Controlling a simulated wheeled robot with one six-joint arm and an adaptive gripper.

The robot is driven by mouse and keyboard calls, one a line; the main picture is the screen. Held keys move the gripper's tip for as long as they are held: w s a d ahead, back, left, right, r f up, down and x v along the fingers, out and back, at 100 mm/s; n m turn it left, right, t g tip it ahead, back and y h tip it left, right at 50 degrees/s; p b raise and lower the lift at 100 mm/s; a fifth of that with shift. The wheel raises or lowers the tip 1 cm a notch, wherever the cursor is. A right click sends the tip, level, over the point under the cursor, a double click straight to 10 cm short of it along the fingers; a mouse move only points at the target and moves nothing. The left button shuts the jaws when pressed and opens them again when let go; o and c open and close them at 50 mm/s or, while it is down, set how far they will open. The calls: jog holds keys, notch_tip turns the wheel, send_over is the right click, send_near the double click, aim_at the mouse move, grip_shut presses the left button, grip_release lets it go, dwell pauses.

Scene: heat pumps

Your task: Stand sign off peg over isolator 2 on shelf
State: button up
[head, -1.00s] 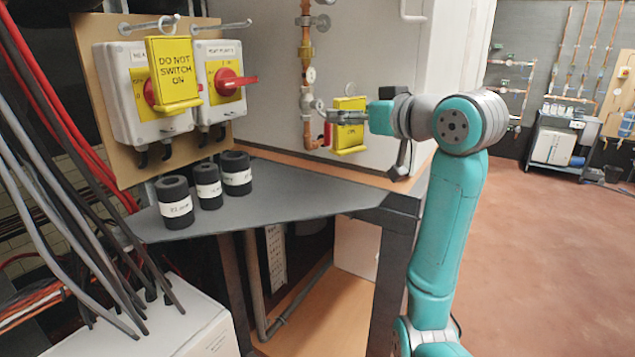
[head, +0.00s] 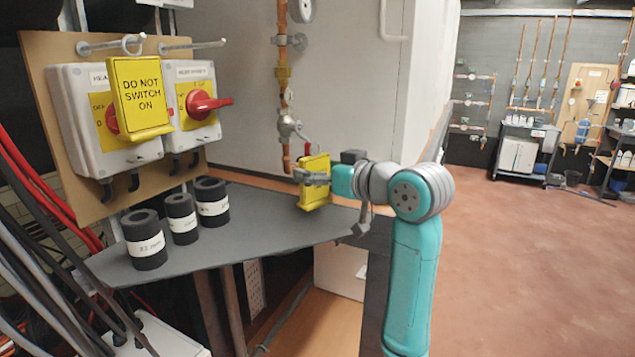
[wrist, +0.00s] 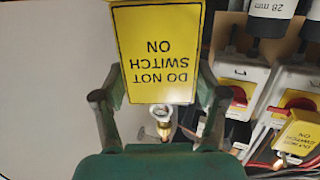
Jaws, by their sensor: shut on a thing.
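A yellow sign (head: 313,188) is held in my gripper (head: 318,177), low over the right part of the grey shelf (head: 262,230). I cannot tell whether its base touches the shelf. In the wrist view the sign (wrist: 157,55) reads "DO NOT SWITCH ON" upside down, between both fingers (wrist: 158,90). The right isolator (head: 180,135), with a red handle (head: 205,104), has a bare peg (head: 190,46) above it. The left isolator (head: 78,110) has another yellow sign (head: 141,97) in front, below a peg with a ring (head: 132,44).
Several black insulation pieces, such as one with a white band (head: 143,240), stand on the shelf's left part. A copper pipe with valves (head: 284,90) runs down the white wall behind the held sign. Bare shelf lies between them. Cables hang at left.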

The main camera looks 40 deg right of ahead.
jog(key=shift+f, duration=1.15)
jog(key=shift+f, duration=0.1)
jog(key=o, duration=1)
